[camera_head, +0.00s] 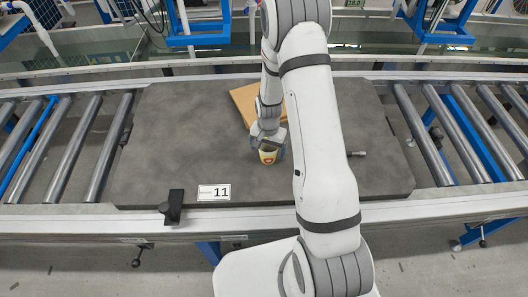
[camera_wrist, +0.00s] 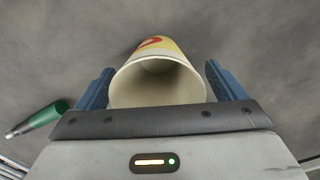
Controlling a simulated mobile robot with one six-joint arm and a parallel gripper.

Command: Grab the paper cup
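The paper cup (camera_head: 267,156) stands on the dark grey board, yellowish with a red mark on its side. In the wrist view the paper cup (camera_wrist: 158,82) shows its open, empty mouth toward the camera. My gripper (camera_head: 268,146) is directly above and around the cup in the head view. In the wrist view my gripper (camera_wrist: 160,85) has its two blue fingers apart, one on each side of the cup, with a visible gap at each side.
A brown cardboard piece (camera_head: 243,97) lies on the board (camera_head: 165,130) behind the cup. A green-handled tool (camera_wrist: 42,118) lies to the left in the wrist view. Rollers (camera_head: 60,150) flank the board.

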